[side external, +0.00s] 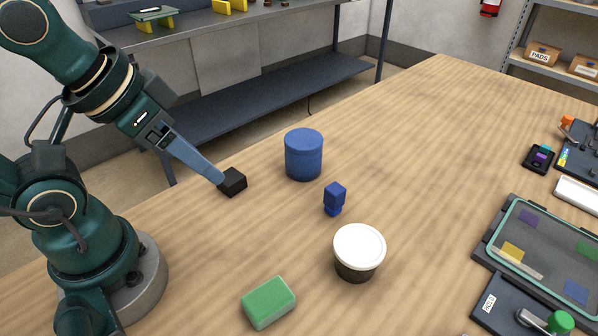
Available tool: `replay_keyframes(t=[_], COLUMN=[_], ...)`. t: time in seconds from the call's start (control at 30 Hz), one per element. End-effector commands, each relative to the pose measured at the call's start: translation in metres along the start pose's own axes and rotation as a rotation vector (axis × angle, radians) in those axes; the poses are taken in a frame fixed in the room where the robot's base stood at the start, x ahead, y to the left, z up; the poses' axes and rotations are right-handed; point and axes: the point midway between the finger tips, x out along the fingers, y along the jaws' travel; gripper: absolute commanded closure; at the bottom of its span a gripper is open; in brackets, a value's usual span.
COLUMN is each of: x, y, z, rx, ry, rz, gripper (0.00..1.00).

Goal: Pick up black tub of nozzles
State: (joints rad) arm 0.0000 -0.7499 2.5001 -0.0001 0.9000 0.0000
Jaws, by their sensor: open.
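A round black tub with a white lid (359,252) stands upright on the wooden table, right of centre toward the front. Its contents are hidden by the lid. My gripper (222,181) is at the left, low over the table and well apart from this tub, to its upper left. Its blue-grey fingers point down to the right. The gripper is open, though the gap between the fingers is hard to see from this side. A small black block (234,182) is right at the fingertips; whether they touch it or straddle it I cannot tell.
A blue cylinder (304,155) and a small blue block piece (335,198) stand behind the tub. A green block (268,302) lies at its front left. A framed glass tray (545,245) and a dark plate with a green knob (560,322) are at the right. The table's middle back is clear.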

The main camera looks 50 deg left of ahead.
Motion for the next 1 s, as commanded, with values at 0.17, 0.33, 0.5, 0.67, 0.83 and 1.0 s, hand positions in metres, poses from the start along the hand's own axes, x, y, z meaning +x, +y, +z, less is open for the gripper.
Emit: replay_keyframes(t=[0.17, 0.33, 0.5, 0.67, 0.83, 1.0], x=[0.0, -0.001, -0.013, -0.035, -0.039, -0.031], y=[0.0, 0.0, 0.0, 0.0, -0.013, -0.036], z=[0.0, -0.001, -0.009, -0.02, -0.04, -0.074], rx=[0.0, 0.0, 0.0, 0.0, -0.014, -0.027], ry=[0.0, 0.001, 0.005, 0.004, 0.056, 0.191], rz=[0.0, 0.0, 0.0, 0.0, -0.058, -0.161], gripper=[0.0, 0.0, 0.0, 0.0, 0.0, 0.0])
